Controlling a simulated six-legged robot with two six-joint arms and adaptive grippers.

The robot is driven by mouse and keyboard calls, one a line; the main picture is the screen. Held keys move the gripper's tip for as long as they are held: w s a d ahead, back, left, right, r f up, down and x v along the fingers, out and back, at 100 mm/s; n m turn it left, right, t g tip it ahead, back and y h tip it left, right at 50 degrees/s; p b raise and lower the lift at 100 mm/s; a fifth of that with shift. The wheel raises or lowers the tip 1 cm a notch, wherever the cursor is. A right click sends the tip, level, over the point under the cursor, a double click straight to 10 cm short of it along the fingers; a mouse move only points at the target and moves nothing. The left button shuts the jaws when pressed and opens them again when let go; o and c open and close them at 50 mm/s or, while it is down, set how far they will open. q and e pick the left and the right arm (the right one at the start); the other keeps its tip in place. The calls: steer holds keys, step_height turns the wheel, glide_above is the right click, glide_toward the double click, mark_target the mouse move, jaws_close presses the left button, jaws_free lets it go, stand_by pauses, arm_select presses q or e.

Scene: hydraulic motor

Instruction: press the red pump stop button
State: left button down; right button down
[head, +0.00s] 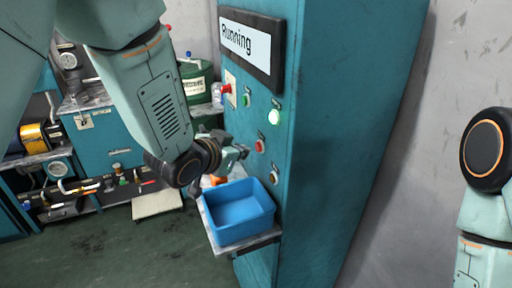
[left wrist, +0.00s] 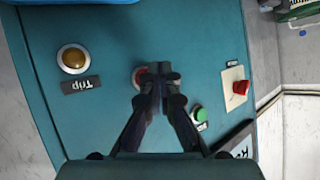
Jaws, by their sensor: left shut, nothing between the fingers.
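The teal cabinet (head: 335,150) carries a red button (head: 260,146) on its front, below a lit green lamp (head: 274,117). My left gripper (head: 243,152) is shut and empty, just left of that red button in the head view. In the left wrist view, the shut fingertips (left wrist: 158,76) lie in front of the panel and partly cover the red button (left wrist: 138,74). I cannot tell whether they touch it. Its label is not readable. A second red button (left wrist: 240,87), a mushroom on a pale plate, sits to the right there. My right gripper is out of view.
A display (head: 248,42) reads "Running". A green button (left wrist: 200,114) and an amber lamp (left wrist: 73,58) labelled "Trip" flank the fingers. A blue bin (head: 238,208) stands on a shelf below the gripper. A workbench (head: 115,145) stands at the left.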

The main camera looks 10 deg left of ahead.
arm_select(q)
steer(key=shift+w+d, duration=0.1)
steer(key=shift+w+d, duration=0.3)
steer(key=shift+d, duration=0.1)
steer(key=shift+s, duration=0.1)
steer(key=shift+w+d+p, duration=0.25)
steer(key=shift+w+p, duration=0.05)
stand_by(0.7)
steer(key=shift+s+a, duration=0.55)
steer(key=shift+a, duration=0.15)
